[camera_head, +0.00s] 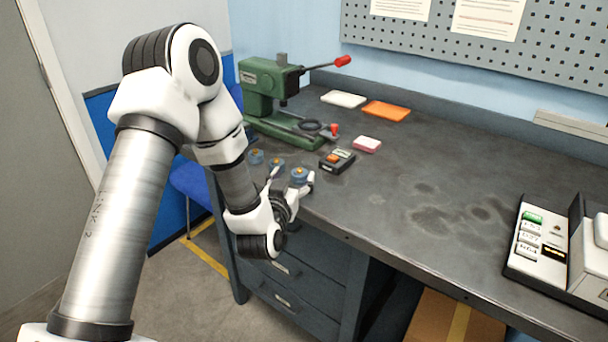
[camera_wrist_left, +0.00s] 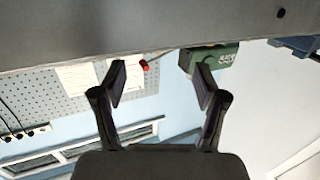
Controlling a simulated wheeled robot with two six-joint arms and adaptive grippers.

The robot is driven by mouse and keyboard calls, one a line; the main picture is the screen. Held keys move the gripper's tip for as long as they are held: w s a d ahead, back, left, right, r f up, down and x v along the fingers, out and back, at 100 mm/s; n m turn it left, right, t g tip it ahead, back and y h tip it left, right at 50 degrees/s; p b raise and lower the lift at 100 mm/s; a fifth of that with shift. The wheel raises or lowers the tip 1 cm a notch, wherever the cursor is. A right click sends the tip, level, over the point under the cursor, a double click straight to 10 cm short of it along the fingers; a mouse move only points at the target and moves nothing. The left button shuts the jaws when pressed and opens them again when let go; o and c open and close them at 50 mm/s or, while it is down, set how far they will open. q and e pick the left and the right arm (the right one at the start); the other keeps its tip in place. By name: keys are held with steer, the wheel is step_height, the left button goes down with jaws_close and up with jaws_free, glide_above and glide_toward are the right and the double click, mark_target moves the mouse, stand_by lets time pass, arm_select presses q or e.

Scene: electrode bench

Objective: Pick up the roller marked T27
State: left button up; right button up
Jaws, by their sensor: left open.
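My left gripper (camera_head: 290,186) is at the bench's front edge, overlapping the middle and right rollers in the picture. In the left wrist view its two fingers (camera_wrist_left: 159,83) are spread with nothing between them, and no roller shows there. My right gripper is not in view.
A green press (camera_head: 262,85) with a red-knobbed lever stands behind the rollers. A small black box with orange buttons (camera_head: 337,161) and a pink block (camera_head: 367,144) are to their right. A labelled device (camera_head: 540,240) stands far right. The bench middle (camera_head: 430,190) is clear.

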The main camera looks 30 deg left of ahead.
mark_target(300, 169)
arm_select(q)
steer(key=x, duration=0.2)
steer(key=f+x, duration=0.1)
steer(key=x, duration=0.2)
steer(key=shift+w+p, duration=0.3)
steer(key=shift+s+d+r, duration=0.1)
steer(key=shift+s, duration=0.15)
steer(key=shift+w, duration=0.1)
steer(key=c, duration=1.3)
